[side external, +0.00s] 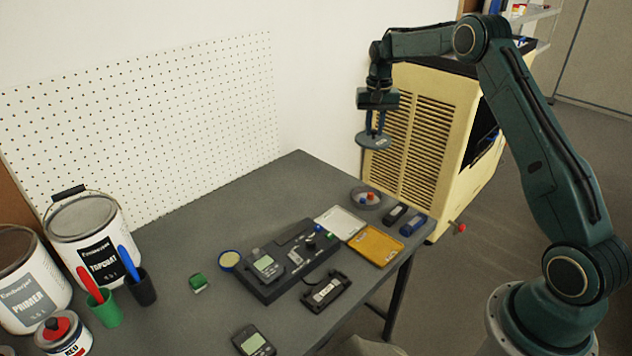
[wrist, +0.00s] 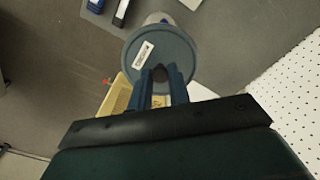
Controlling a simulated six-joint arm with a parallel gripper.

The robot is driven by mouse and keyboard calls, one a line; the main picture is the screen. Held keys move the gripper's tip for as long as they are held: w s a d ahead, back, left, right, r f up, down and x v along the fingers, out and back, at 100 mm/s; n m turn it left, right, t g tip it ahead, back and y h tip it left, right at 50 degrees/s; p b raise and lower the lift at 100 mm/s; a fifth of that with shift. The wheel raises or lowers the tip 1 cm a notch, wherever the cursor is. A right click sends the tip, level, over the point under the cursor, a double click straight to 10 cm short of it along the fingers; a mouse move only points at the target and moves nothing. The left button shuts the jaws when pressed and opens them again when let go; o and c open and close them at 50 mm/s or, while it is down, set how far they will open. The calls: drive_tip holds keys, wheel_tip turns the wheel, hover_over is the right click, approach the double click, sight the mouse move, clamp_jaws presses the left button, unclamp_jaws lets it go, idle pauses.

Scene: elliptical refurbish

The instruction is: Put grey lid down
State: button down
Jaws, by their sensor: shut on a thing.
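The grey lid (side external: 373,141) is a round disc with a small white label. It hangs level below my gripper (side external: 376,128), which is shut on it, high above the far right corner of the table. In the wrist view the lid (wrist: 160,55) shows beyond the fingertips (wrist: 160,75), label facing the camera. The fingers hold it near its middle; the grip itself is partly hidden. Below it on the table stands a round clear dish (side external: 366,198) with small red and blue pieces. The lid partly covers this dish in the wrist view.
A white tray (side external: 340,222) and an orange tray (side external: 376,246) lie near the dish. A black block (side external: 395,214) and a blue block (side external: 413,224) sit at the right edge. A dark fixture (side external: 275,262) holds a grey device. The table's far corner (side external: 300,170) is bare.

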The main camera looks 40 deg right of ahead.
drive_tip(key=shift+w+a+f, duration=0.1)
drive_tip(key=shift+w+f, duration=0.25)
drive_tip(key=shift+w, duration=0.1)
drive_tip(key=w+a+f, duration=0.5)
drive_tip(key=w+f, duration=0.5)
drive_tip(key=f, duration=0.3)
drive_tip(key=shift+a+f, duration=0.15)
drive_tip(key=shift+a, duration=0.05)
drive_tip(key=shift+f, duration=2)
drive_tip(key=shift+f, duration=0.1)
drive_tip(key=shift+f, duration=1.9)
